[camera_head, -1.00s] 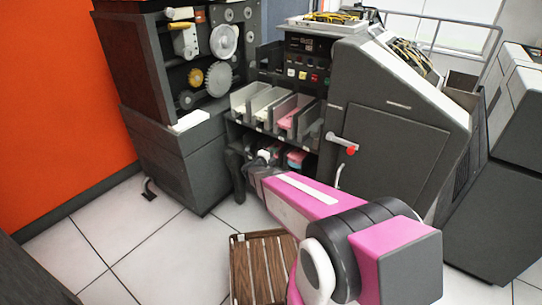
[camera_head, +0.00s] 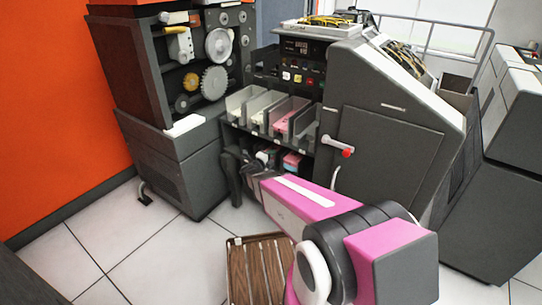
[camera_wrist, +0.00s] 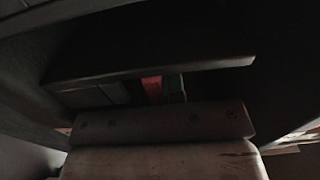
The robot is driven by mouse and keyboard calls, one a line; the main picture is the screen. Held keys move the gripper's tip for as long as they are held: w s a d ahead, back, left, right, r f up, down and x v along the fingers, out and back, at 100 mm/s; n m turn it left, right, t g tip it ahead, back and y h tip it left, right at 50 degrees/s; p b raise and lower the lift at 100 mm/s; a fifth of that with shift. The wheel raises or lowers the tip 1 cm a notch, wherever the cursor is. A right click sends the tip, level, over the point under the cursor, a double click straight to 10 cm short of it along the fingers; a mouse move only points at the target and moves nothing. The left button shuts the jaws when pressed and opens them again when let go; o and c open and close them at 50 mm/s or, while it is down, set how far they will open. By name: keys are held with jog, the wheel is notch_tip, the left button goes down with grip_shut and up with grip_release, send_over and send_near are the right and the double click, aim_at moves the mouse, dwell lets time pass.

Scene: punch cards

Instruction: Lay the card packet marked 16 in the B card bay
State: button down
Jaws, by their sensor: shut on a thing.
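My gripper (camera_head: 258,168) reaches in at the lower shelf of the dark card machine, under the row of bays; its fingers are hard to make out there. It is shut on what looks like a card packet, seen as a pale, wide slab (camera_wrist: 160,162) low in the dark wrist view. No number on it can be read. Several open card bays (camera_head: 242,101) stand in a row above the shelf. One holds pale cards, and another holds a pink packet (camera_head: 282,118). Their letters are too small to read, so I cannot tell which is B.
A pink packet (camera_head: 292,161) lies on the lower shelf right of my gripper. A red-knobbed handle (camera_head: 347,152) sticks out at the right of the bays. A slatted wooden crate (camera_head: 238,270) stands on the floor. The tiled floor at left is clear.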

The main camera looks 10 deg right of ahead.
jog(key=c, duration=1.1)
grip_release()
jog(key=v, duration=1.1)
jog(key=shift+d, duration=0.1)
